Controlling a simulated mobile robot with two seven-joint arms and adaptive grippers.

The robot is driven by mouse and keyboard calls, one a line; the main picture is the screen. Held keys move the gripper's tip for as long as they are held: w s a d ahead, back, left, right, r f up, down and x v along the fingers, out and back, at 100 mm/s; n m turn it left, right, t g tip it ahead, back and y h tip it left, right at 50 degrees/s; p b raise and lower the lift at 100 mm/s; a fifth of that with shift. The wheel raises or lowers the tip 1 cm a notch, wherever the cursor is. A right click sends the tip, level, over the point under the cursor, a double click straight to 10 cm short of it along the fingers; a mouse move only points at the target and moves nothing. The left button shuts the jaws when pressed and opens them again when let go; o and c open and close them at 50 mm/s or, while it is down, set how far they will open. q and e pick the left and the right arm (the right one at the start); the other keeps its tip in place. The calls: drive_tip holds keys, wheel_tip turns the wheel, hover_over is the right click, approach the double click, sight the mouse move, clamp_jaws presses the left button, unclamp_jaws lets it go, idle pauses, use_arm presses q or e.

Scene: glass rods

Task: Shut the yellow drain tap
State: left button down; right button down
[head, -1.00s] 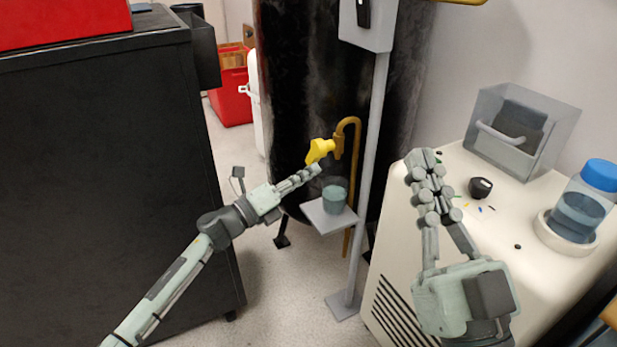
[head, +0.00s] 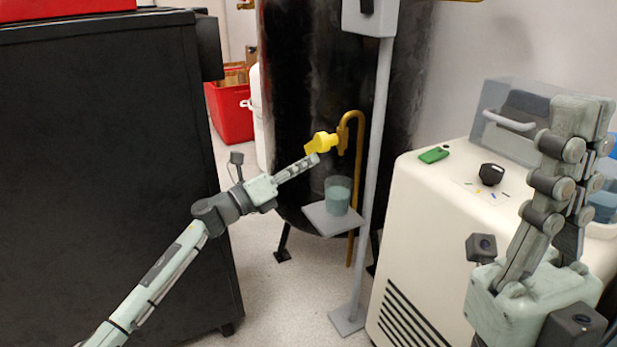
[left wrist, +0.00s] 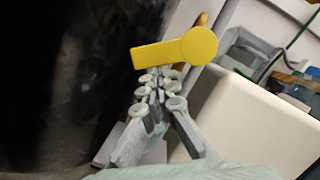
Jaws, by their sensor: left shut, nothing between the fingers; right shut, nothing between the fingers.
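The yellow drain tap (head: 322,143) sits on a brass pipe (head: 357,130) at the front of the black tank. Its lever points to the left and slightly down in the head view. In the left wrist view the tap (left wrist: 177,48) shows a round hub with a flat lever reaching left. My left gripper (head: 312,160) is shut and empty, its tips just below the lever; I cannot tell whether they touch it. The fingers also show in the left wrist view (left wrist: 160,82). My right gripper (head: 588,105) is shut and empty, raised at the right.
A beaker of bluish liquid (head: 338,195) stands on a small grey shelf (head: 325,219) below the tap. A grey post (head: 375,170) rises beside it. A white cabinet (head: 420,220) carries a green item (head: 433,155) and a black knob (head: 491,174). A black cabinet (head: 110,180) stands left.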

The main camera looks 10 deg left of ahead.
use_arm(q)
drive_tip(key=shift+w+a+r, duration=0.55)
drive_tip(key=shift+w, duration=0.2)
drive_tip(key=shift+w+r, duration=0.15)
idle(0.4)
